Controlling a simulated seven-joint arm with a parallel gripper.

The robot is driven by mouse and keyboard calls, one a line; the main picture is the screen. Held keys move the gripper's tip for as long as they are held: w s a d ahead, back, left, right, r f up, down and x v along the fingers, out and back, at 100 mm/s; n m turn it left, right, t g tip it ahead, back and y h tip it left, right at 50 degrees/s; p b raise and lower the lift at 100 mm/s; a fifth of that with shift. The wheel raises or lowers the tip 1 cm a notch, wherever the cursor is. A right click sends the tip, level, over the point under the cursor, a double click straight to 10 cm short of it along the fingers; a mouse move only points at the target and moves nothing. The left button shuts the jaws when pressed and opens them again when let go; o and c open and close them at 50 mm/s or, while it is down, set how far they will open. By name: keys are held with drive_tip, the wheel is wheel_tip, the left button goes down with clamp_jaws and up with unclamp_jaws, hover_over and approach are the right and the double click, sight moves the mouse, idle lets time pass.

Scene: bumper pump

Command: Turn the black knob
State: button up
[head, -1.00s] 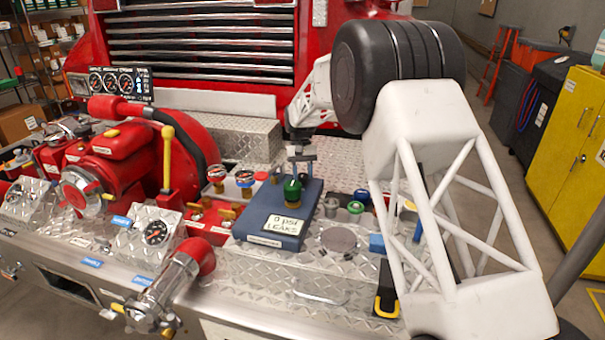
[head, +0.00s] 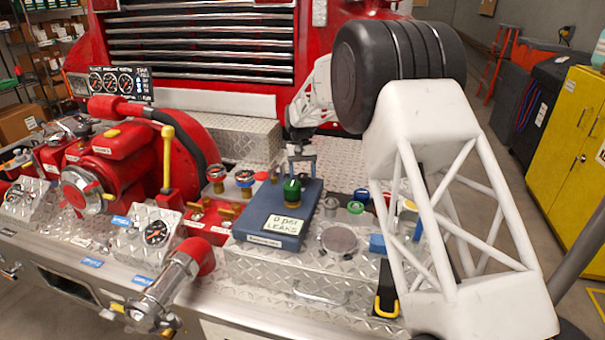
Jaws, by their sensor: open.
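A blue box (head: 258,241) with a paper note reading "0 psi LEAKS" stands on the diamond-plate bumper. A dark green knob (head: 292,190) sits on a brass stem on top of it. I cannot make out a plainly black knob; the gripper may hide part of the box's far end. My gripper (head: 302,167) points down just behind and above the green knob, with its fingers apart and nothing visible between them. I cannot tell whether a finger touches the knob.
A yellow-handled lever (head: 167,160) rises at the left. My white arm covers the right side. A chrome pipe fitting (head: 160,295) juts out in front.

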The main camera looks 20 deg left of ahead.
drive_tip(key=v, duration=0.7)
drive_tip(key=shift+w+r, duration=0.2)
drive_tip(key=shift+r, duration=0.15)
drive_tip(key=s+d+r+m+t+y, duration=0.1)
drive_tip(key=s+d+r, duration=0.4)
drive_tip(key=s+d, duration=0.3)
drive_tip(key=s+d+r+t, duration=0.1)
drive_tip(key=s+d+r, duration=0.45)
drive_tip(key=d, duration=0.55)
drive_tip(key=s+d+r+m+t+y, duration=0.1)
drive_tip(key=s+d+r, duration=0.4)
drive_tip(key=s+d, duration=0.35)
drive_tip(key=s+d+f+m+t, duration=0.1)
drive_tip(key=s+d, duration=0.4)
drive_tip(key=s, duration=0.6)
drive_tip(key=s+d+f+t, duration=0.1)
drive_tip(key=s+d+f, duration=0.2)
drive_tip(key=s+d, duration=0.3)
drive_tip(key=s+d+f+m+t, duration=0.1)
drive_tip(key=s+d+f, duration=0.2)
drive_tip(key=s, duration=1.3)
drive_tip(key=d, duration=0.3)
drive_tip(key=shift+m+t+h, duration=0.3)
